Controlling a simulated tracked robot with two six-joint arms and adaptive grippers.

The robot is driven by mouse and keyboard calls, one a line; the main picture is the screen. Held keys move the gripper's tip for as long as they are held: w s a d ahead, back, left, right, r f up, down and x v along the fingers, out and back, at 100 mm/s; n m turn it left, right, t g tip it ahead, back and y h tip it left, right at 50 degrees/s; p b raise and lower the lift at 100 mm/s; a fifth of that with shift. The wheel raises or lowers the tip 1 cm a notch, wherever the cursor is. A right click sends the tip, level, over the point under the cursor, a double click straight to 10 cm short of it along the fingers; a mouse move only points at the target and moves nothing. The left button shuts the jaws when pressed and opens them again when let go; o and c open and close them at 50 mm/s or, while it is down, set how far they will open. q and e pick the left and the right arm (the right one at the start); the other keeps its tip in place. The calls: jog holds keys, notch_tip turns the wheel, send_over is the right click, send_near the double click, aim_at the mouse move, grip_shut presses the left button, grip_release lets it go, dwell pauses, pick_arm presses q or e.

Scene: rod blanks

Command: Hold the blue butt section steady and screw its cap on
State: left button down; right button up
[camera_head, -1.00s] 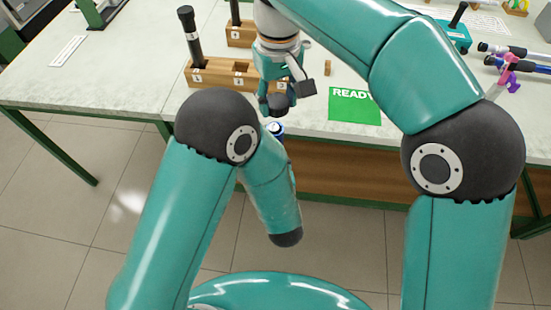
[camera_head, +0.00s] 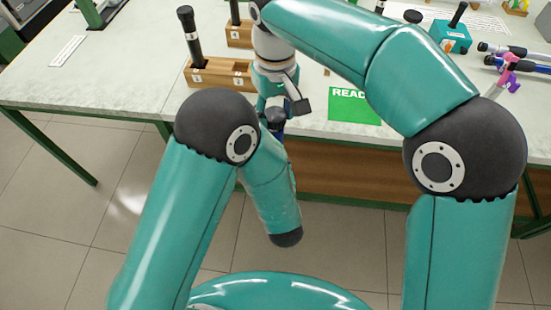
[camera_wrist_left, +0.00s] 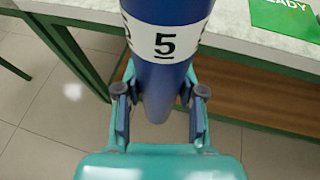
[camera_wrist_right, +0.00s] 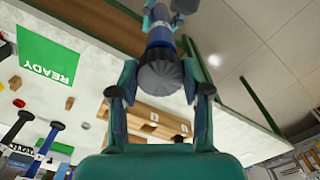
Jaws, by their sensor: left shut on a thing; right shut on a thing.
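The blue butt section (camera_wrist_left: 165,85) has a white band marked 5. In the left wrist view my left gripper (camera_wrist_left: 160,92) is shut around it, in front of the table edge. In the head view my left arm hides most of the section and the left gripper. My right gripper (camera_head: 275,117) is above the section there. In the right wrist view the right gripper (camera_wrist_right: 160,92) is shut on the dark ridged cap (camera_wrist_right: 158,75). The cap is in line with the section's end (camera_wrist_right: 160,38); I cannot tell whether its thread is engaged.
A wooden rack (camera_head: 220,72) holds an upright dark rod (camera_head: 190,35). The green READY mat (camera_head: 350,104) lies near the table's front edge. Rods on supports (camera_head: 515,60) lie at the right.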

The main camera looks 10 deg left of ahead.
jog(key=shift+s, duration=0.1)
dwell(0.5)
jog(key=shift+f, duration=0.15)
jog(key=shift+f, duration=0.8)
jog(key=shift+f, duration=0.55)
dwell(0.3)
